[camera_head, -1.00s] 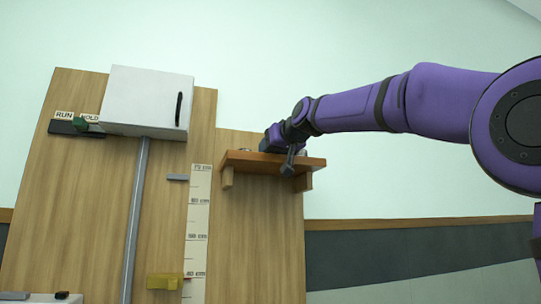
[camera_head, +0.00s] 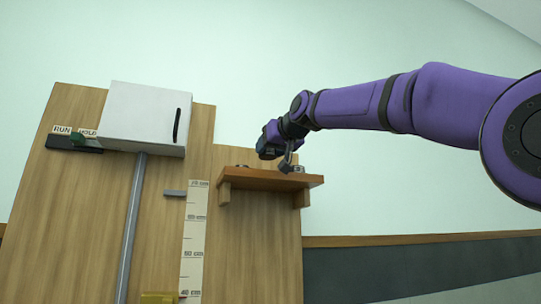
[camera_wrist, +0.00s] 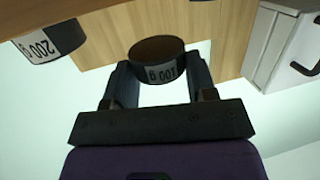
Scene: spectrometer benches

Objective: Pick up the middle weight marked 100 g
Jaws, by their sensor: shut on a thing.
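The weight marked 100 g (camera_wrist: 157,62) is a dark cylinder with a brown top and a white label. It sits between the two fingers of my gripper (camera_wrist: 160,76) in the wrist view, and the gripper is shut on it. In the head view my gripper (camera_head: 285,160) is just above the wooden shelf (camera_head: 262,181). The held weight cannot be made out clearly there.
Small weights show on the shelf at its left (camera_head: 240,166) and right (camera_head: 298,169). A white box (camera_head: 147,118) on a grey pole (camera_head: 138,225) and a height scale (camera_head: 193,240) stand left of the shelf.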

